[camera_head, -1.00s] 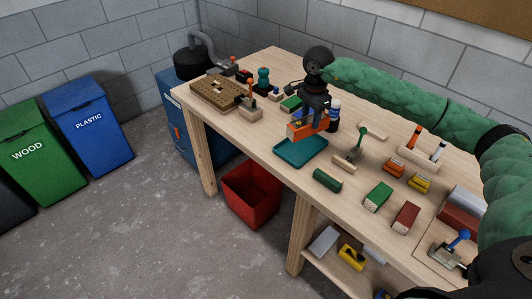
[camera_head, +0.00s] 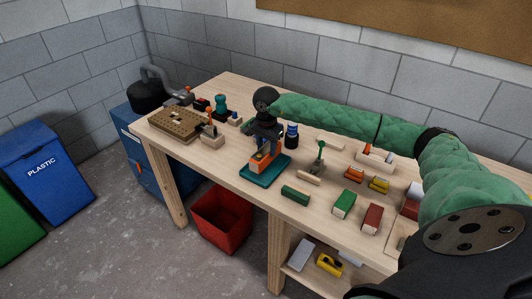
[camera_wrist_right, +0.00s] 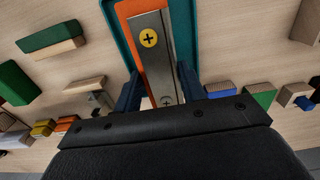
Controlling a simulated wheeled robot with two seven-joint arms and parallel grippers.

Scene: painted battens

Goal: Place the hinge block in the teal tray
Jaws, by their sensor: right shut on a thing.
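The hinge block (camera_head: 262,159) is an orange block; in the right wrist view its orange edge (camera_wrist_right: 158,80) shows beside a grey metal strip with a yellow screw. My right gripper (camera_head: 265,146) is shut on it, with a dark blue finger on each side in the right wrist view (camera_wrist_right: 160,88). The teal tray (camera_head: 259,180) lies on the workbench directly beneath the block, and its rim (camera_wrist_right: 112,20) surrounds the block's far end in the wrist view. I cannot tell whether the block touches the tray floor. My left gripper is out of view.
A green half-round piece (camera_head: 295,195) and a green-handled lever (camera_head: 320,158) stand right of the tray. A dark blue cylinder (camera_head: 291,136) is behind it. A wooden lever block (camera_head: 211,136) is to the left. A red bin (camera_head: 222,220) stands on the floor below.

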